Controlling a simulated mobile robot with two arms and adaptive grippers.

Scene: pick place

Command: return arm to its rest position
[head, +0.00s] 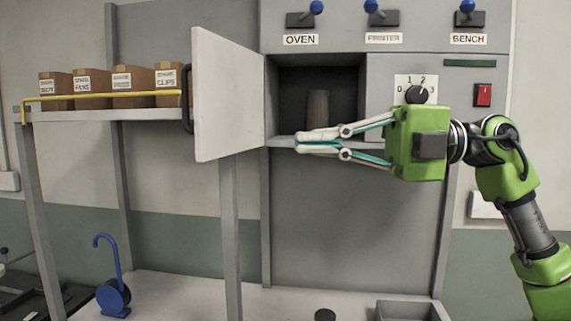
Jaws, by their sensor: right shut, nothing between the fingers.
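My right gripper (299,142) comes in from the right on its green arm and points left. Its fingers are shut and hold nothing. They are in front of the lower edge of the oven opening in the picture. The oven (288,85) is a grey compartment with its door (228,95) swung wide open to the left. A brown cylinder (318,108) stands upright inside it, apart from my fingers as far as I can tell. My left gripper does not show.
A shelf (110,115) with labelled boxes (130,88) and a yellow rail (100,95) stands left. A blue hooked tool (113,297), a dark disc (325,315) and a grey tray (408,304) are on the bench below. A dial (415,94) and red switch (482,95) are near my right gripper.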

